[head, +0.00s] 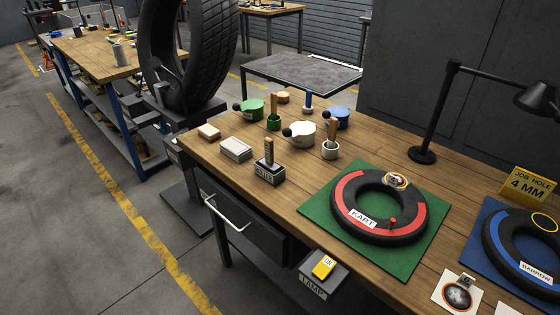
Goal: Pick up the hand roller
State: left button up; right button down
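A tool that looks like the hand roller (268,150) stands upright in a small dark holder (268,174) near the left front of the wooden bench. Its wooden handle points up; its lower end is hidden in the holder. The holder has a pale label on its front, too small to read surely. Neither of my grippers is in the head view.
A white block (236,149) and white pot (301,133) flank the holder. Behind are a green pot (251,108) and a blue pot (338,117). A KART tyre (348,187) lies on a green mat (318,206). A lamp (424,154) stands at the back.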

aim_at(267, 163)
jog(key=i+j+z, duration=0.2)
jog(key=j, duration=0.25)
jog(key=j+z, duration=0.15)
jog(key=j, duration=0.3)
jog(key=i+j+z, duration=0.15)
jog(key=j, duration=0.2)
jog(key=i+j+z, duration=0.1)
jog(key=j, duration=0.25)
jog(key=i+j+z, duration=0.15)
jog(key=j, duration=0.2)
jog(key=k, duration=0.05)
